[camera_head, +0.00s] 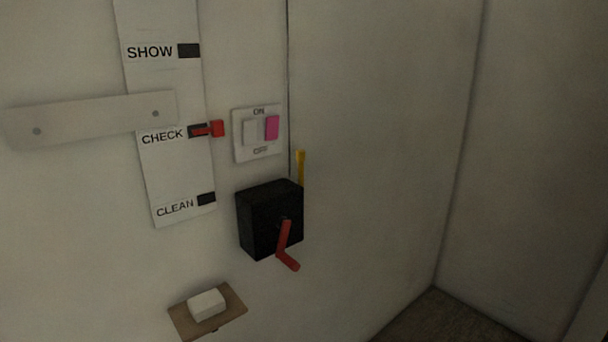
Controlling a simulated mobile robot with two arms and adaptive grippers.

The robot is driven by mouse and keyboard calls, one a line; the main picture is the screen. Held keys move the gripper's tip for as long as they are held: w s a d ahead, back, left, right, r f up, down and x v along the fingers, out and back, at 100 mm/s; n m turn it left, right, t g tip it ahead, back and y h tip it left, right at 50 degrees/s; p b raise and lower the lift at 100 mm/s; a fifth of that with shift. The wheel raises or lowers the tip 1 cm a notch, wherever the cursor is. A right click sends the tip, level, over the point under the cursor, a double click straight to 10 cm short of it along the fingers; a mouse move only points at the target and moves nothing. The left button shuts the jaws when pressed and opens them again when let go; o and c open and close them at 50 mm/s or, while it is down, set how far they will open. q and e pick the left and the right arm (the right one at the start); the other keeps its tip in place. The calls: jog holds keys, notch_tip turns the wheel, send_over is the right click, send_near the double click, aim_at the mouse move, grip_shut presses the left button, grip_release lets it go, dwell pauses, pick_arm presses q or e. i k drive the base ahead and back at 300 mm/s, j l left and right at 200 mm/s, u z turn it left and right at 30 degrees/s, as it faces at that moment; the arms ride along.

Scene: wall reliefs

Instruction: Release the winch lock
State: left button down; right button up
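A black winch box (262,222) is mounted on the wall near the middle of the view. A red crank handle (285,245) sticks out from its front and angles downward. A yellow lever (301,167) stands upright at the box's upper right edge, beside a thin dark vertical line on the wall. I cannot tell whether the yellow lever or another part is the lock. Neither of my grippers is in view.
A white panel (172,95) reads SHOW, CHECK and CLEAN, with a red slider (216,128) beside CHECK. A pale bar (90,118) crosses the panel. A switch plate (257,135) with a pink rocker sits above the box. A small shelf (236,303) holds a white block (207,304). The right wall is bare.

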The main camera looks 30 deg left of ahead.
aim_at(300, 154)
jog(key=j+u, duration=0.2)
jog(key=u, duration=0.2)
jog(key=j+u, duration=0.25)
jog(key=u, duration=0.15)
jog(key=k, duration=0.05)
